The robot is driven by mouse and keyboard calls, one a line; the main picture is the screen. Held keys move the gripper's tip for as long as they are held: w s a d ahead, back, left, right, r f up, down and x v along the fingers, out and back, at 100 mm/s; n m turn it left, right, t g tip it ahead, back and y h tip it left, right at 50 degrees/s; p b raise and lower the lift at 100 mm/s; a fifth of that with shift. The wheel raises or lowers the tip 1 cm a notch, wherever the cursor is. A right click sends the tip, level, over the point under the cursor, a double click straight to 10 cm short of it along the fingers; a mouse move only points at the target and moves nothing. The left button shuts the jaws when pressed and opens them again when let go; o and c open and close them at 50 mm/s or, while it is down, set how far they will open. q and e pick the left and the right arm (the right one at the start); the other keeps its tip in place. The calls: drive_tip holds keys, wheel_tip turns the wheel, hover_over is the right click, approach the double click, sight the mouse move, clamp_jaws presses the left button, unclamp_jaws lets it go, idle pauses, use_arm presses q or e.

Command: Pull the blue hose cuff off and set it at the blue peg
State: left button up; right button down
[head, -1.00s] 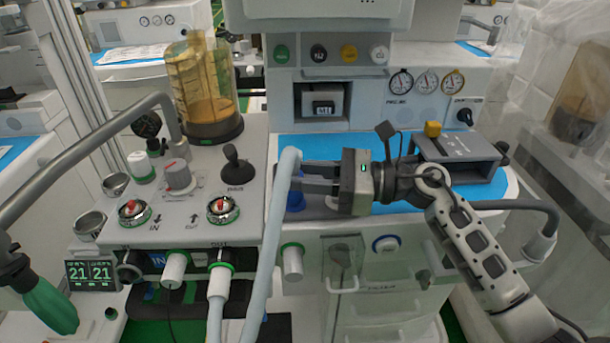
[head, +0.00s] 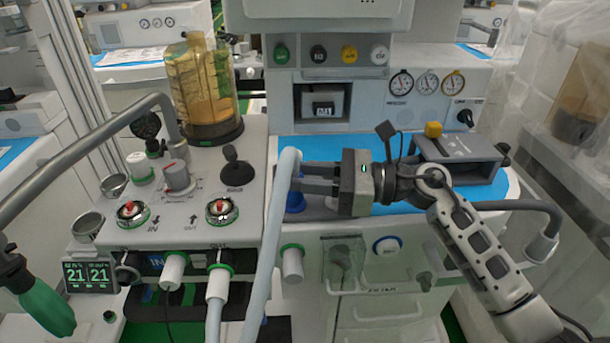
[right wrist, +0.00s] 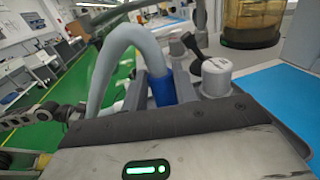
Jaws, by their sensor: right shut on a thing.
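A pale grey-blue hose (head: 270,235) rises in front of the machine and bends over at its top. In the right wrist view the hose (right wrist: 130,38) arches over and comes down into a blue cuff (right wrist: 162,88). In the head view a blue part (head: 295,201), apparently this cuff, shows below the fingers of my right gripper (head: 300,178). My right gripper is shut on the cuff, coming from the right; the hose hides its fingertips in the head view. I cannot make out the blue peg for certain; a white knob with a blue ring (head: 387,245) sits on the front panel.
A grey box (head: 458,158) with a yellow knob stands on the blue mat (head: 400,140) behind my right arm. A control panel (head: 190,215) with valves and a black lever (head: 236,168) lies left of the hose. White ports (head: 174,268) stick out below.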

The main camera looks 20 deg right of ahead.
use_arm(q)
drive_tip(key=shift+s+f+b, duration=0.2)
drive_tip(key=shift+f+b, duration=2.3)
drive_tip(key=shift+f, duration=0.3)
idle(4.7)
drive_tip(key=shift+r, duration=0.2)
